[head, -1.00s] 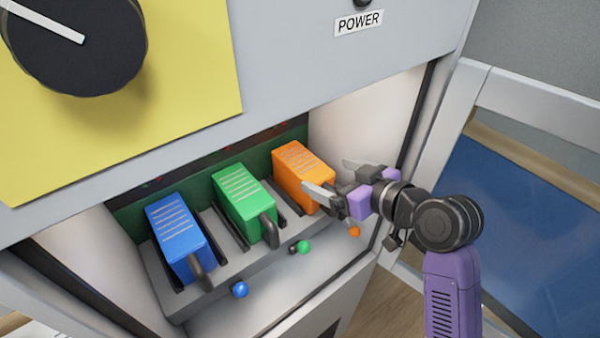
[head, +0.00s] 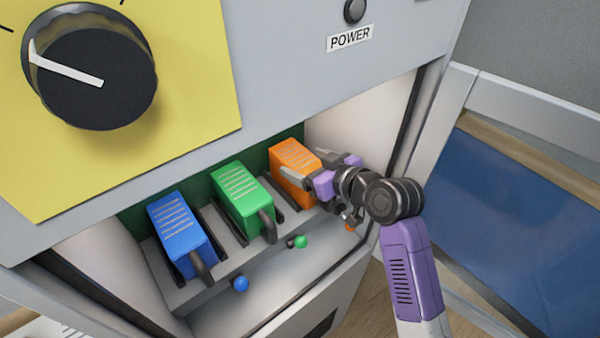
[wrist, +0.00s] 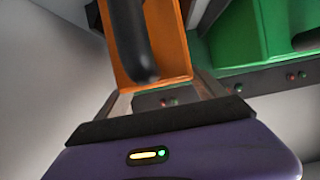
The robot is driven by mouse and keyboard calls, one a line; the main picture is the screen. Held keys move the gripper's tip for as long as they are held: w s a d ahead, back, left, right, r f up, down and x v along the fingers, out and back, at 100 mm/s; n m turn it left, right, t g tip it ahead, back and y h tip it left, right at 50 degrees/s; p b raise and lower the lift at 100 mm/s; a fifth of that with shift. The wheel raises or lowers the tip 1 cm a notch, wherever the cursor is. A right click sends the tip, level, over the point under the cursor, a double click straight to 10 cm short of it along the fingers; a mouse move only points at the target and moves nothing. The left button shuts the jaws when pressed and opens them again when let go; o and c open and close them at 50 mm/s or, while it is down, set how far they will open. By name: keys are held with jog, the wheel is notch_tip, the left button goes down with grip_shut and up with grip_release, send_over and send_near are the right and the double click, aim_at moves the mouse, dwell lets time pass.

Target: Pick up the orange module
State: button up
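The orange module (head: 293,160) sits in the rightmost slot of the rack, inside the cabinet opening. In the wrist view its orange body (wrist: 172,50) and dark handle (wrist: 130,40) fill the upper middle. My gripper (head: 303,165) is at the module's front end, with one finger along its left side and the other on its far right side. In the wrist view my gripper (wrist: 162,88) has its fingers spread on either side of the module. Whether the fingers touch it is unclear. The handle is mostly hidden behind my gripper in the head view.
The green module (head: 240,198) stands just left of the orange one, and the blue module (head: 180,232) farther left. Blue (head: 240,284), green (head: 301,241) and orange (head: 349,227) knobs line the front ledge. The cabinet's pale side wall (head: 365,120) is close on the right.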

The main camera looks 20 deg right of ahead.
grip_shut()
jog(key=shift+r, duration=0.1)
